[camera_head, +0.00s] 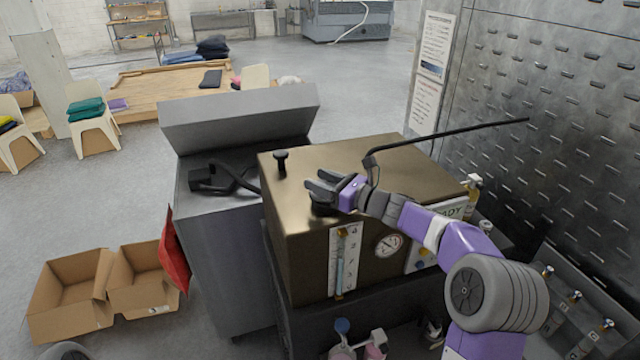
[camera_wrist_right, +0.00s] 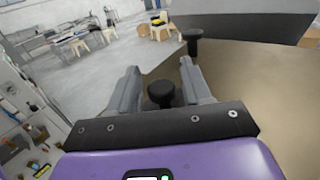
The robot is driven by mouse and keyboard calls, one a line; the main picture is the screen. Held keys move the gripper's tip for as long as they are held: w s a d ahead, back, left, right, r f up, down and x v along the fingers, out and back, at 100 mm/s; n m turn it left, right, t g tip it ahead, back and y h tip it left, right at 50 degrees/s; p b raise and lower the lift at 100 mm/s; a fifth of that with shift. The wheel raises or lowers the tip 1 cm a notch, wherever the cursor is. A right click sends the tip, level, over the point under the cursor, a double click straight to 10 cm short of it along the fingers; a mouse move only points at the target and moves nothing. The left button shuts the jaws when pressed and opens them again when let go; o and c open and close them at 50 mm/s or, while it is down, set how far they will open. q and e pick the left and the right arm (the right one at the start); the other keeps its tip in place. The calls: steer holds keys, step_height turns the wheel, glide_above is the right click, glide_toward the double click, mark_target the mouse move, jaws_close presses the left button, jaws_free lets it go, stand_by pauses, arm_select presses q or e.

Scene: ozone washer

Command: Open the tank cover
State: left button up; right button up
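The brass-coloured tank (camera_head: 292,240) stands in the middle of the head view, with its flat cover (camera_head: 350,155) lying level on top. One black knob (camera_head: 281,160) stands at the cover's far left; it also shows in the wrist view (camera_wrist_right: 192,40). My right gripper (camera_head: 313,191) is low over the cover's front left edge. In the wrist view its two fingers (camera_wrist_right: 158,68) are apart, with a second black knob (camera_wrist_right: 161,93) between them. I see gaps beside that knob, so it does not look gripped.
A thin black rod (camera_head: 450,134) rises over the cover to the right. A grey cabinet (camera_head: 215,240) with a raised lid stands left of the tank. A perforated metal wall (camera_head: 560,100) closes the right side. Open cardboard boxes (camera_head: 75,290) lie on the floor at left.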

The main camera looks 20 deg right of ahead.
steer(key=shift+f, duration=0.15)
steer(key=shift+s+d, duration=0.1)
steer(key=b+v, duration=0.1)
steer(key=v, duration=0.6)
steer(key=shift+s+d, duration=0.1)
steer(key=shift+s, duration=0.05)
